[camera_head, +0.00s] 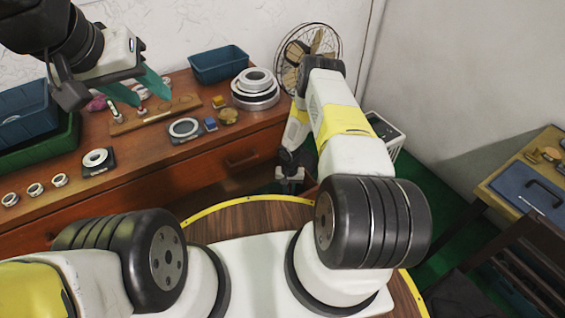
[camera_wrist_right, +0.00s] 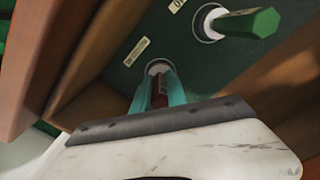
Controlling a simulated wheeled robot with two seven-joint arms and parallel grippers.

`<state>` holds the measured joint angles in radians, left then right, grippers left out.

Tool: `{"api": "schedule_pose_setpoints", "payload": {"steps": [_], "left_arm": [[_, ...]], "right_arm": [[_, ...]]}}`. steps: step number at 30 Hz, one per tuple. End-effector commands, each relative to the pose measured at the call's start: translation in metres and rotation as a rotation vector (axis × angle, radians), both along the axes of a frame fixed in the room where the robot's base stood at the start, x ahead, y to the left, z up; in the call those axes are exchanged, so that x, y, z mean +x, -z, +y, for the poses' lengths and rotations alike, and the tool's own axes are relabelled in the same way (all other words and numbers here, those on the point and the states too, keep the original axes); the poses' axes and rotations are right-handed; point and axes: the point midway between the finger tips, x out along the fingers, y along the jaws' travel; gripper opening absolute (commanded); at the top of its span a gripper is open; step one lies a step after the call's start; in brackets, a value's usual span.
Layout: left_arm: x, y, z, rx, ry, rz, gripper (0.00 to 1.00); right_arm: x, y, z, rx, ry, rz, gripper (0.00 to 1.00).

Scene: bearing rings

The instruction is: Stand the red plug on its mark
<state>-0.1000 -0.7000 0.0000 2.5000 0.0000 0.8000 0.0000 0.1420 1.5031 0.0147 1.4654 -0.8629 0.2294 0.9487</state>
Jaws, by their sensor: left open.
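In the right wrist view, the red plug (camera_wrist_right: 159,97) is between the two teal fingers of my right gripper (camera_wrist_right: 157,84), which look closed on it. A pale ring (camera_wrist_right: 160,67) on a dark green surface lies right at the fingertips. I cannot tell whether the plug touches that surface. A green six-sided plug (camera_wrist_right: 250,22) stands in another pale ring to the upper right. In the head view, my right gripper (camera_head: 290,183) is low at the front of the wooden bench, and the plug is hidden. My left gripper (camera_head: 137,93) is open and empty above the bench top.
Brown wooden walls (camera_wrist_right: 75,70) flank the green surface, close to my right gripper. A fan (camera_head: 308,50) stands behind.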

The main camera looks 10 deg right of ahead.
Motion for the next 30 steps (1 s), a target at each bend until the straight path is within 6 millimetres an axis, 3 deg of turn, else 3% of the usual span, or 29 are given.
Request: {"api": "schedule_pose_setpoints", "payload": {"steps": [1, 3, 4, 14, 24, 30], "left_arm": [[0.000, 0.000, 0.000, 0.000, 0.000, 0.000, 0.43], [0.000, 0.000, 0.000, 0.000, 0.000, 0.000, 0.43], [0.000, 0.000, 0.000, 0.000, 0.000, 0.000, 0.43], [0.000, 0.000, 0.000, 0.000, 0.000, 0.000, 0.43], [0.000, 0.000, 0.000, 0.000, 0.000, 0.000, 0.43], [0.000, 0.000, 0.000, 0.000, 0.000, 0.000, 0.43]], "right_arm": [[0.001, 0.000, 0.000, 0.000, 0.000, -0.001, 0.27], [0.001, -0.001, 0.000, 0.000, 0.000, -0.001, 0.41], [0.001, -0.001, 0.000, 0.000, -0.001, -0.001, 0.43], [0.001, -0.003, 0.000, 0.000, -0.001, -0.001, 0.43], [0.001, -0.056, 0.000, 0.000, -0.002, -0.003, 0.43], [0.001, -0.076, 0.000, 0.000, -0.001, -0.001, 0.43]]}}
